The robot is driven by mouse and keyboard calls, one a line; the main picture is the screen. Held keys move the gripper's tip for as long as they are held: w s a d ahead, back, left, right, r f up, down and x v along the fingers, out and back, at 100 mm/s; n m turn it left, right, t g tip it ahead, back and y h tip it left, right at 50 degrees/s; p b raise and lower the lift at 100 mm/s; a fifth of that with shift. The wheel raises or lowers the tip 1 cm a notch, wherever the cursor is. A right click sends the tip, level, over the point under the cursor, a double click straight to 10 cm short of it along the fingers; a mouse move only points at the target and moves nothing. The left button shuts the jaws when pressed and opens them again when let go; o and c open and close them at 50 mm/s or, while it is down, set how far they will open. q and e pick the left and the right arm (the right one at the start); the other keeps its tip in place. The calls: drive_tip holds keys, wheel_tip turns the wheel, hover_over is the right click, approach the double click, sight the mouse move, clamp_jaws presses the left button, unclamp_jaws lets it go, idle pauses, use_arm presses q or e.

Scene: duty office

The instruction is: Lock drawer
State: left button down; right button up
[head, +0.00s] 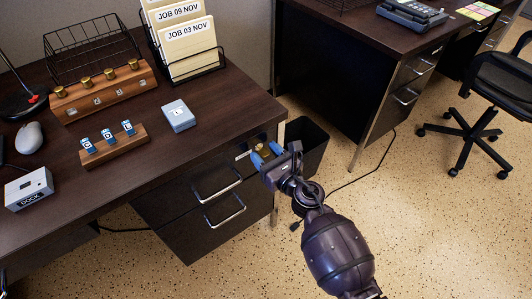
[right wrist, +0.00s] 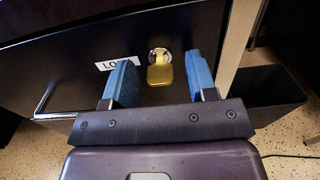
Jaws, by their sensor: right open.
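The dark drawer unit (head: 190,232) stands under the right end of the desk, with silver handles on its front. In the right wrist view a yellow key (right wrist: 160,74) sits in a round silver lock (right wrist: 158,54) on the dark drawer front (right wrist: 60,66). A white label (right wrist: 119,62) beside it is partly hidden by a finger. My right gripper (head: 267,155) is at the lock, and in the right wrist view its blue fingers (right wrist: 160,82) are open on either side of the key, apart from it. My left gripper is not in view.
A black bin (head: 308,148) stands right beside the drawer unit, close to my right gripper. The desk (head: 235,98) holds a blue-white box (head: 178,116), wooden blocks, a file rack and a dock (head: 29,189). A chair (head: 490,90) stands at right; the floor between is mostly clear.

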drive_tip(key=c, duration=0.8)
drive_tip(key=shift+c, duration=0.6)
